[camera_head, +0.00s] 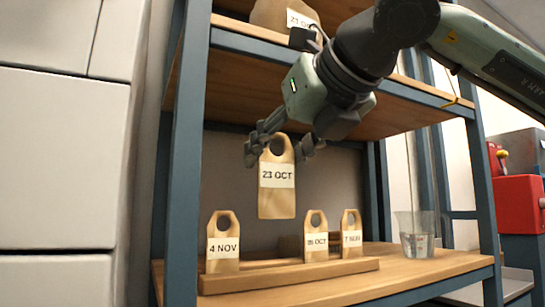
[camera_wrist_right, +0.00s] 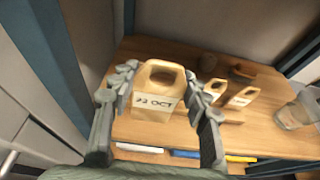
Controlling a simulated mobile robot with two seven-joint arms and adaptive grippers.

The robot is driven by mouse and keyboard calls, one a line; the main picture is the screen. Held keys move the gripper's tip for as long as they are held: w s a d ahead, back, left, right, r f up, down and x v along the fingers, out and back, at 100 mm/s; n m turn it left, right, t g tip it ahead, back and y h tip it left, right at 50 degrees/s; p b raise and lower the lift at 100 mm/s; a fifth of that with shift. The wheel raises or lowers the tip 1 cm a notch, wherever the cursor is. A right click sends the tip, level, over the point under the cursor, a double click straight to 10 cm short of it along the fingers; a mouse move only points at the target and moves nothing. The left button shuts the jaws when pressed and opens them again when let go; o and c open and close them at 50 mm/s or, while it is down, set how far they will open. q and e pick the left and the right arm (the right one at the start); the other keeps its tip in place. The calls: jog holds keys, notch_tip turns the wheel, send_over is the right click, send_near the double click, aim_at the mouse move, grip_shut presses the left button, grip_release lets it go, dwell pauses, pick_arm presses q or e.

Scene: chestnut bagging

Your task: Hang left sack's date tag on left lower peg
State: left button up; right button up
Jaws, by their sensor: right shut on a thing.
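My right gripper (camera_head: 282,147) is shut on the wooden tag marked 23 OCT (camera_head: 277,203), its fingers on either side of the tag's holed top. The tag hangs upright above the lower shelf. The right wrist view shows the gripper (camera_wrist_right: 160,74) and the same tag (camera_wrist_right: 156,86) between its fingers. A tan sack (camera_head: 268,14) on the upper shelf bears a 23 OCT label, partly cut off by the frame and my arm. I cannot make out any peg. My left gripper is not in view.
A wooden rack (camera_head: 290,276) on the lower shelf (camera_head: 440,265) holds a 4 NOV tag (camera_head: 222,263) and two smaller-looking tags. A clear cup (camera_head: 416,240) stands to the right. Blue shelf posts (camera_head: 185,180) bound the left side.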

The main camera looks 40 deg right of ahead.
jog(key=s+a+b, duration=0.1)
jog(key=s+a, duration=0.3)
jog(key=s, duration=0.8)
jog(key=shift+s, duration=0.15)
dwell(0.5)
